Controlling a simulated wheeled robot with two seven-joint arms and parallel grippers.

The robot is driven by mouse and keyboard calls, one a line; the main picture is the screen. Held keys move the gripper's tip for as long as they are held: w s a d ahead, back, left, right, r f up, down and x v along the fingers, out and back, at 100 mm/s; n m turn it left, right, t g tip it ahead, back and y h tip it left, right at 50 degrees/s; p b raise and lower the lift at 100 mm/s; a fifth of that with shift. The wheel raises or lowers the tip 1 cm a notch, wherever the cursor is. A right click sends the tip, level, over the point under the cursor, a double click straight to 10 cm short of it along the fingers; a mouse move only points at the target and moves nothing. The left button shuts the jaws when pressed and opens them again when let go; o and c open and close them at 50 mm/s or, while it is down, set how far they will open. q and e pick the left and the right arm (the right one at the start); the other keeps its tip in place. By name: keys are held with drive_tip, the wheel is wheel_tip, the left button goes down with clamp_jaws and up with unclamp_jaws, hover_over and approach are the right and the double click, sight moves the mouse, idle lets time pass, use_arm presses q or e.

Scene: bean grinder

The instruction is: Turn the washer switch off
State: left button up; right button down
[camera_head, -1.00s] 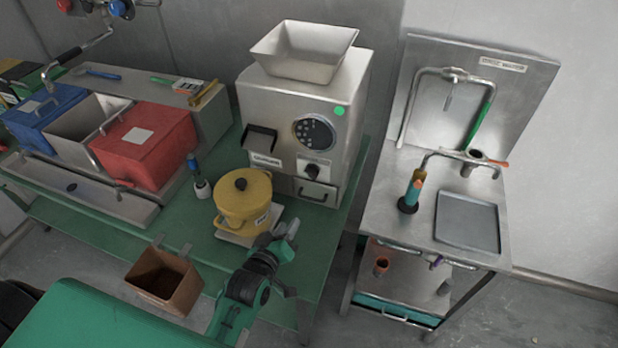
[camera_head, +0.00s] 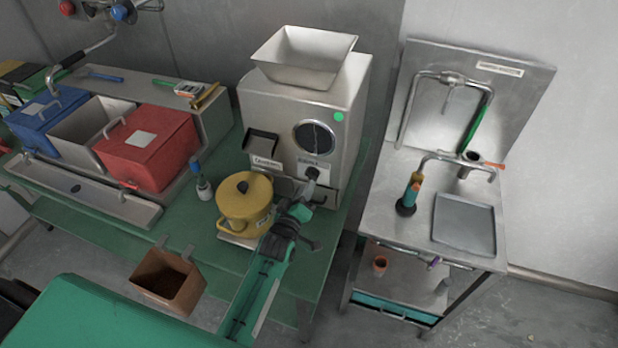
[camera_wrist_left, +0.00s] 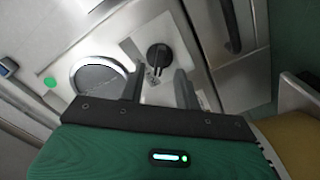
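A silver machine (camera_head: 345,95) with a hopper on top stands on the green table. Its front has a round dark window (camera_head: 313,137) and a small knob switch low on the right. In the left wrist view the black knob (camera_wrist_left: 158,56) sits on a pale plate beside the round window (camera_wrist_left: 100,80). My left gripper (camera_head: 306,186) is just in front of the switch and partly hides it in the head view. In the left wrist view its two fingers (camera_wrist_left: 158,86) are apart, with the knob ahead between them and nothing held. My right gripper is out of view.
A yellow pot (camera_head: 243,204) stands close left of my left gripper. A brown box (camera_head: 168,280) is at the table's front edge. Blue (camera_head: 45,115) and red (camera_head: 150,148) boxes stand on the left. A metal sink stand (camera_head: 440,225) is on the right.

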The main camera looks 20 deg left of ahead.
sight(311, 176)
use_arm(q)
drive_tip(key=shift+w+d+p, duration=0.1)
drive_tip(key=shift+w+p, duration=0.25)
drive_tip(key=shift+w, duration=1.65)
clamp_jaws()
